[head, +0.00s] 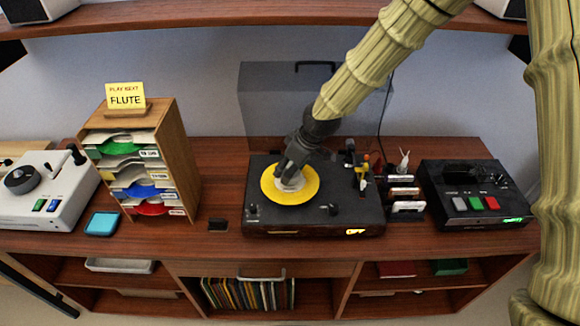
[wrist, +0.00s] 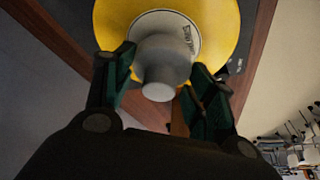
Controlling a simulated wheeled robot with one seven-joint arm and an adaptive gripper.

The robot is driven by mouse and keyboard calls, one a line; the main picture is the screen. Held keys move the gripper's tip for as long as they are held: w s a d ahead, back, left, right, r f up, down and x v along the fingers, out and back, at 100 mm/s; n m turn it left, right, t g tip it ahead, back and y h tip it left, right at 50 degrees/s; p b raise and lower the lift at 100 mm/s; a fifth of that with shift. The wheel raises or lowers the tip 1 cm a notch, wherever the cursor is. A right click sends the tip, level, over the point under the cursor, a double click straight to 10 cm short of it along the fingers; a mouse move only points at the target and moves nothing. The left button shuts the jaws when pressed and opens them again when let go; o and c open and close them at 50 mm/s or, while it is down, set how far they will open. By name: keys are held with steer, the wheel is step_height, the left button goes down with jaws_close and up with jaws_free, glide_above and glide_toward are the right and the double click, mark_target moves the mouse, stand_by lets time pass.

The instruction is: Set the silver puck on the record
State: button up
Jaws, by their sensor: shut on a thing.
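The yellow record (head: 306,190) lies on the dark turntable (head: 345,212) in the head view; it also fills the top of the wrist view (wrist: 112,22). My gripper (head: 291,172) is over the record's middle, pointing down. In the wrist view, my gripper (wrist: 163,72) is shut on the silver puck (wrist: 158,68), with one finger on each side. The puck is in front of the record's white label (wrist: 190,32). I cannot tell whether the puck touches the record. In the head view the fingers hide most of the puck.
The turntable's smoky lid (head: 265,105) stands raised behind. Its tonearm (head: 362,172) is to the right of the record. A wooden sleeve rack (head: 180,150) with a FLUTE card (head: 125,97) stands left. A black button box (head: 480,200) is at the right. A shelf (head: 200,13) runs above.

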steer(key=shift+f+b, duration=0.4)
steer(key=shift+f, duration=0.5)
stand_by(0.3)
steer(key=o, duration=1.2)
steer(key=shift+o, duration=0.2)
steer(key=o, duration=0.4)
steer(key=shift+r, duration=0.1)
steer(key=shift+r+p, duration=1.85)
steer(key=shift+r, duration=0.6)
